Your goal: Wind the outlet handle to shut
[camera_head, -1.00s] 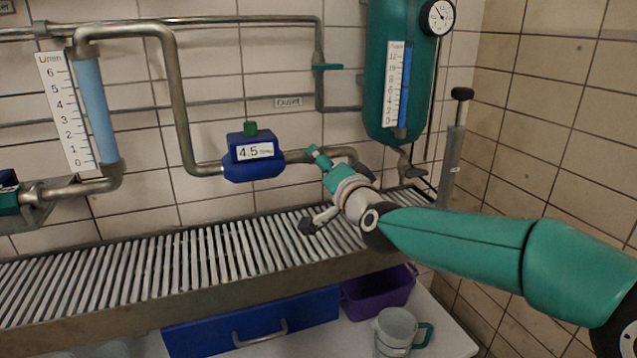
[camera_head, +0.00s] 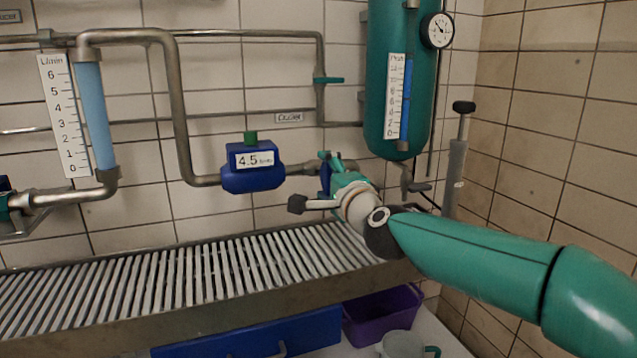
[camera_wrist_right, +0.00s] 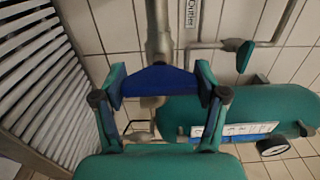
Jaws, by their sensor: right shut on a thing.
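The blue outlet handle (camera_head: 325,180) sits on the pipe right of the blue flow meter, partly hidden by my right gripper. In the right wrist view the handle (camera_wrist_right: 158,80) is a blue bar lying across the picture in front of the pipe. My right gripper (camera_head: 334,168) is at the handle, with one teal finger at each end of the bar, shut on it. My left gripper is not in view.
The flow meter (camera_head: 252,166) reads 4.5. A teal tank (camera_head: 388,120) with a gauge (camera_head: 437,30) hangs at the right. A grated shelf (camera_head: 190,285) runs below the pipes. A purple bin (camera_head: 384,314) and a mug (camera_head: 402,345) stand lower down.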

